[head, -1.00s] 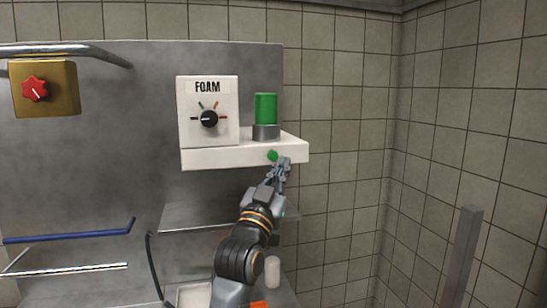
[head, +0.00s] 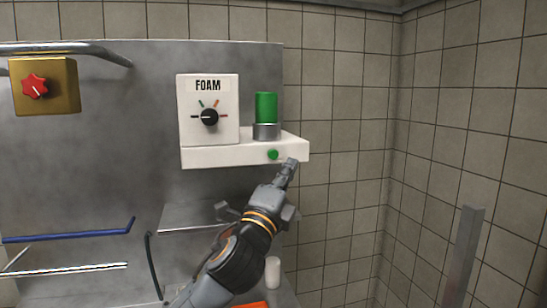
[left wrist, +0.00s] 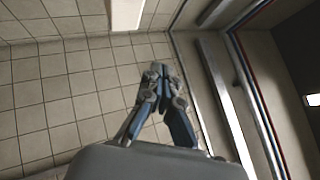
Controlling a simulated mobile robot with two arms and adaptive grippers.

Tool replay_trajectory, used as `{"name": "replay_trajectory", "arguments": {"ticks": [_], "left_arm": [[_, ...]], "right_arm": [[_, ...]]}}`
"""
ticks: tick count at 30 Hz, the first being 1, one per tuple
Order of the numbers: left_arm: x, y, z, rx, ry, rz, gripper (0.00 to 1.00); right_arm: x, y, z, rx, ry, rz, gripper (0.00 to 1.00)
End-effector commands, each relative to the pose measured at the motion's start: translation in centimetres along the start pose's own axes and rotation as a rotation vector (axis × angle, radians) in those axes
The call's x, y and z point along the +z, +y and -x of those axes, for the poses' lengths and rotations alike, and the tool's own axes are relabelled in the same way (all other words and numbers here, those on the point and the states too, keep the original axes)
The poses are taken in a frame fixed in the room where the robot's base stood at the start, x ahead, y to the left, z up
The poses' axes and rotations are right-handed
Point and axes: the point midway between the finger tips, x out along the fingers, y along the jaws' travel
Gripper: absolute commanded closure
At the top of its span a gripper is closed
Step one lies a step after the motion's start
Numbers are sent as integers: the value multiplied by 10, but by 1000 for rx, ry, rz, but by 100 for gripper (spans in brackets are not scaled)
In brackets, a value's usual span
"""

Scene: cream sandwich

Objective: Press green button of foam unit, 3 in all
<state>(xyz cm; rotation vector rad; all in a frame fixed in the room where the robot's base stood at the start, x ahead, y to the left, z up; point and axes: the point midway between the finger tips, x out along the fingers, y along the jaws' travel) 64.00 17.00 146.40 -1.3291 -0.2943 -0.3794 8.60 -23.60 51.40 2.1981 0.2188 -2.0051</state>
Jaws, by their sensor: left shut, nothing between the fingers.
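The foam unit (head: 222,157) is a white box with a ledge on the steel wall panel. Its FOAM label and black dial (head: 209,117) face me. A green cylinder (head: 266,107) stands on a grey collar on the ledge. The small round green button (head: 273,154) is on the ledge's front face and shows fully. My left gripper (head: 291,164) is shut and empty, with its tips at the lower right of the button, near the ledge's right end. Whether the tips touch the ledge I cannot tell. In the left wrist view the gripper's fingers (left wrist: 157,72) are together. My right gripper is not in view.
A brass box with a red knob (head: 35,87) is at the upper left. A steel shelf (head: 190,217) is under the unit, with a blue rail (head: 70,233) to its left. A white cylinder (head: 272,271) stands lower down. Tiled wall is at the right.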

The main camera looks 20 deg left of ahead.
Motion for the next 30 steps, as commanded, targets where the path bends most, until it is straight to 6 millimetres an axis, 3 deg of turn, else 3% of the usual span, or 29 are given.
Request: {"name": "replay_trajectory", "arguments": {"ticks": [4, 17, 30], "left_arm": [[2, 2, 3, 2, -8, -86, 100], [5, 5, -1, 3, -9, -85, 100], [37, 32, -40, 4, -10, -83, 100]], "right_arm": [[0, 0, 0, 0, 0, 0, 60], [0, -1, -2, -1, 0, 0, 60], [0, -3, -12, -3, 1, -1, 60]]}}
